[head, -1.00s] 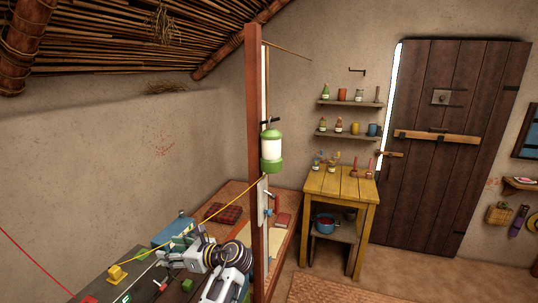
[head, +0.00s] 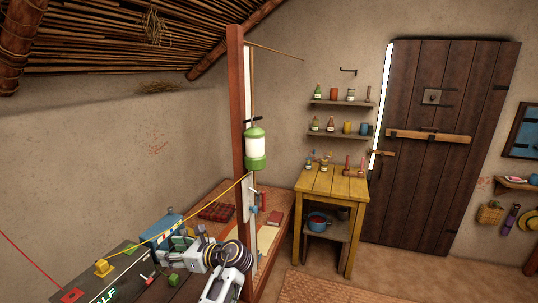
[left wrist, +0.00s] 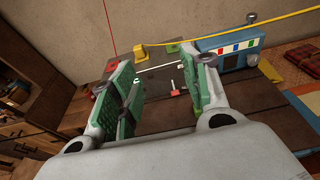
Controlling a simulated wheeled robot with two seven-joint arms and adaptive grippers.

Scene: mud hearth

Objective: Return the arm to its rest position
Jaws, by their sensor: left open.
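My left arm comes in at the bottom of the head view, over the dark bench (head: 125,285). Its gripper (head: 180,247) is small there and overlaps the things behind it. In the left wrist view the two green-padded fingers of the left gripper (left wrist: 157,70) stand wide apart. Nothing is held between them; the bench top with small items shows through the gap. My right gripper is in neither view.
A blue box (left wrist: 230,50), a yellow block (head: 103,267) and a green cube (head: 173,280) are on the bench. A yellow table (head: 332,183) stands at the back; floor shows before the door (head: 443,150).

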